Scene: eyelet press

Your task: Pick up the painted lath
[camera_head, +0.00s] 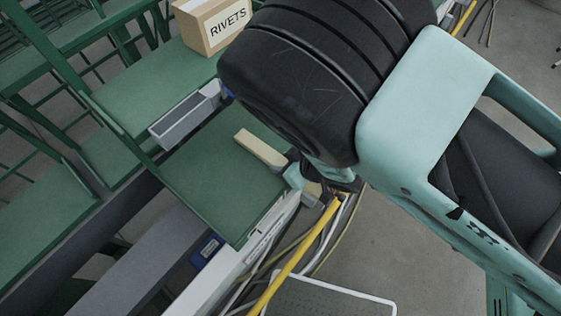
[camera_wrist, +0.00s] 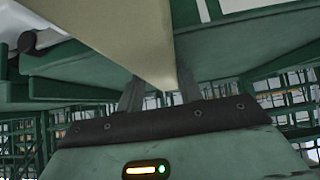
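The painted lath (camera_head: 259,149) is a cream-coloured bar. In the head view its left part reaches over the green tabletop near the table's right edge, and a short part shows beyond my gripper. I cannot tell whether it touches the tabletop. My gripper (camera_head: 303,180) is at the lath, partly hidden behind my own wrist. In the wrist view the lath (camera_wrist: 125,30) fills the upper middle and comes down between the two fingers of my gripper (camera_wrist: 160,92), which appear closed against its sides. The middle of the lath is hidden in the head view.
The green table (camera_head: 215,190) is bare left of the lath. A grey open bin (camera_head: 187,116) and a cardboard box marked RIVETS (camera_head: 213,25) stand farther up. A yellow pole (camera_head: 297,255) and cables lie beyond the table's right edge.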

